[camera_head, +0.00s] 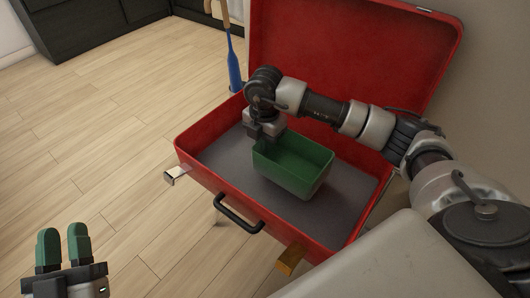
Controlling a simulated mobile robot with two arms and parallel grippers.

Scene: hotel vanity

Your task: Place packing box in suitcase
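The red suitcase (205,185) stands open, with its lid raised at the back and a grey floor inside. The green packing box (296,172), open at the top, is inside the suitcase's outline near the middle. I cannot tell whether its base touches the suitcase floor. My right gripper (265,138) points down at the box's back left corner, at its rim. The fingertips are partly hidden, so I cannot tell whether they are closed on the wall. My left gripper (63,247), with green fingertips, is open and empty at the lower left, away from the suitcase.
A dark cabinet (75,25) is at the back left. The wooden floor on the left is clear.

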